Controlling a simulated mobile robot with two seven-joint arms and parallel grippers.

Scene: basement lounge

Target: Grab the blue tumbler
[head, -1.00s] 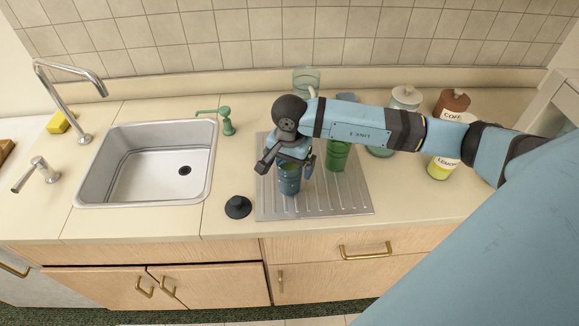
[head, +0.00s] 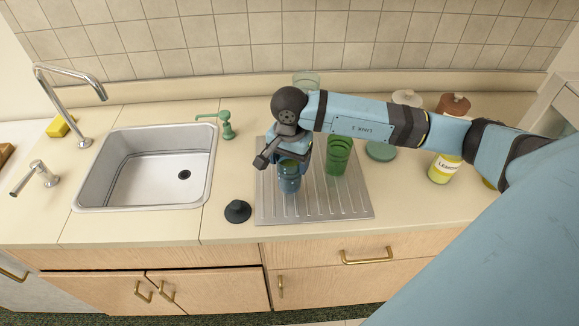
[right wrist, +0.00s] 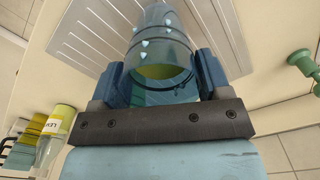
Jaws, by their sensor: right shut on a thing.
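The blue tumbler (head: 289,183) is a see-through blue cup with small pale marks, over the ribbed metal drainboard. My right gripper (head: 289,162) reaches in from the right and is shut on it, with the fingers on either side near its rim. In the right wrist view, the tumbler (right wrist: 158,45) sits between the two fingers of the gripper (right wrist: 158,80), its open end toward the camera. I cannot tell if its base touches the drainboard. My left gripper is in neither view.
A green tumbler (head: 338,158) stands close on the right on the drainboard (head: 345,207). A black plug (head: 237,210) lies left of it, beside the sink (head: 150,190). Jars, including a lemon one (head: 444,168), and a clear glass (head: 306,79) stand behind and right.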

